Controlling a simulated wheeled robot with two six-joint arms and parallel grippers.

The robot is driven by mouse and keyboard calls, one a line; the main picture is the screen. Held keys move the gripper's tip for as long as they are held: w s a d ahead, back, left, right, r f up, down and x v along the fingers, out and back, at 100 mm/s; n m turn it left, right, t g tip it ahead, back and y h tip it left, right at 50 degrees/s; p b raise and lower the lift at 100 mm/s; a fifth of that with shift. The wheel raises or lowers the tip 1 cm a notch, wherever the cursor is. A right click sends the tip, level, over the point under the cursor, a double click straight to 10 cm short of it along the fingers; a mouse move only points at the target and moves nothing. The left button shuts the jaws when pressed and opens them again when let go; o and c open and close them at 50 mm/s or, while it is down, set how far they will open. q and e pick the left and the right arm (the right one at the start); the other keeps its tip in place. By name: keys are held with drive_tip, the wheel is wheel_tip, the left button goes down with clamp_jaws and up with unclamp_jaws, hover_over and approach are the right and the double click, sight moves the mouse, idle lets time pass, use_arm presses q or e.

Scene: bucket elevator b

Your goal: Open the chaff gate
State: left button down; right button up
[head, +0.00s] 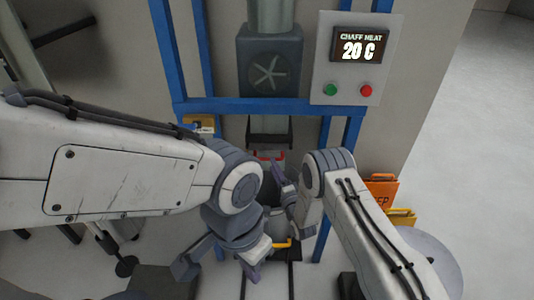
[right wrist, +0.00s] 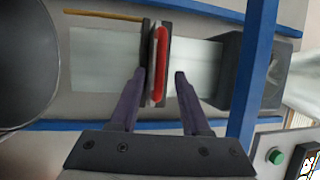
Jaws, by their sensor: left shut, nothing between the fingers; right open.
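The chaff gate is a dark slide plate with a red handle across the pale chute. In the right wrist view the red handle (right wrist: 162,65) stands between the fingertips of my right gripper (right wrist: 160,76), which is open. I cannot tell whether a finger touches it. In the head view the red handle (head: 268,156) shows just beyond my right gripper (head: 280,176), partly hidden by it. My left gripper (head: 252,272) is shut and empty, low in the head view, well apart from the gate.
A blue frame (head: 240,106) surrounds the chute. A panel (head: 347,80) reading "CHAFF HEAT 20 C" has green and red buttons. An orange sign (head: 380,190) stands at right. A yellow handle (head: 283,244) shows below. Open floor (head: 465,140) lies at right.

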drive_tip(key=x, duration=0.7)
drive_tip(key=shift+w, duration=0.25)
drive_tip(key=shift+a, duration=0.15)
clamp_jaws()
drive_tip(key=shift+r, duration=0.1)
